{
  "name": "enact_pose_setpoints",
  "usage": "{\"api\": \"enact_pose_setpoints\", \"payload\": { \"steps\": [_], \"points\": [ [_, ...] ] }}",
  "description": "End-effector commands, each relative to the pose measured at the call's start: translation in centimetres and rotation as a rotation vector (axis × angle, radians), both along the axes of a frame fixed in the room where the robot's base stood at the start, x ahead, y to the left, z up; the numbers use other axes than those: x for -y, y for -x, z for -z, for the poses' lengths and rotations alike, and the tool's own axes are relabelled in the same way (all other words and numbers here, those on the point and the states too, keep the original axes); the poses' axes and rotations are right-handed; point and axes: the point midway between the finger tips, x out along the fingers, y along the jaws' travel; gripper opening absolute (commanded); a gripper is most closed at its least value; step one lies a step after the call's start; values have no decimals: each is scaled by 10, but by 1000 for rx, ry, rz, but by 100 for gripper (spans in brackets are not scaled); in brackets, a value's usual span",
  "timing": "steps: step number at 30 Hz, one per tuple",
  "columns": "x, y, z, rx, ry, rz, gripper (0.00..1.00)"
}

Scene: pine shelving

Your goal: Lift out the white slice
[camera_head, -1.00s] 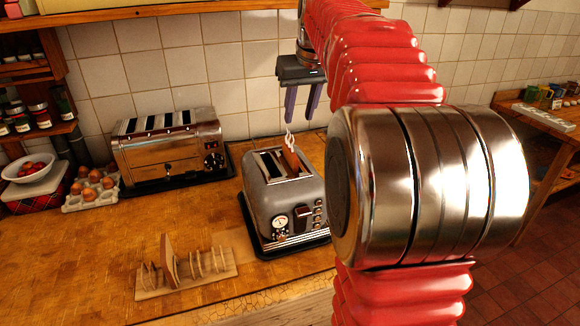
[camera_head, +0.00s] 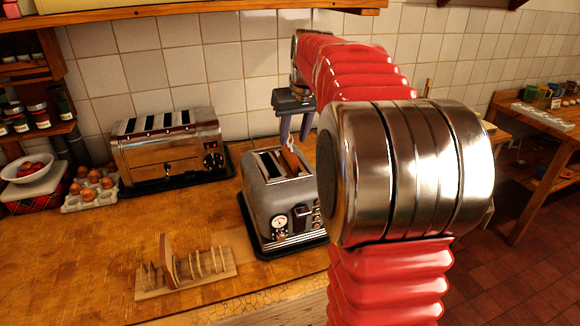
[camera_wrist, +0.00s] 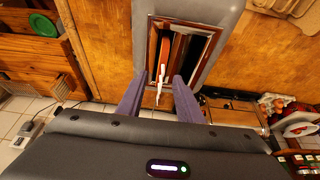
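The grey two-slot toaster (camera_head: 268,207) stands on a dark tray on the wooden counter. A brown slice (camera_head: 290,158) sticks up out of one slot, with a thin white wavy shape (camera_head: 290,143) above it. In the wrist view the slice (camera_wrist: 165,52) sits in the left slot, and the white shape (camera_wrist: 161,80) shows between my fingers. I cannot make out a plainly white slice. My gripper (camera_head: 295,134) points down just above and behind the toaster, its two purple fingers apart and empty. In the wrist view my gripper (camera_wrist: 159,79) straddles the line of the slice.
A chrome toaster (camera_head: 168,150) with several slots stands at the back left. A wooden toast rack (camera_head: 195,277) holding one brown slice (camera_head: 169,260) lies at the front. Eggs in a carton (camera_head: 90,192) and a white bowl (camera_head: 33,170) are at the far left. The counter's middle is clear.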

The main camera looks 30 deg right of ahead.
Motion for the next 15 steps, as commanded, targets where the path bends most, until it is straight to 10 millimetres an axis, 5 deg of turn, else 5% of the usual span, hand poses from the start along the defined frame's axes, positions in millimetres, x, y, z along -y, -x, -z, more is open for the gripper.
{"api": "enact_pose_setpoints", "payload": {
  "steps": [15],
  "points": [
    [2, -19, 44, -2, -1, -1, 33]
  ]
}}
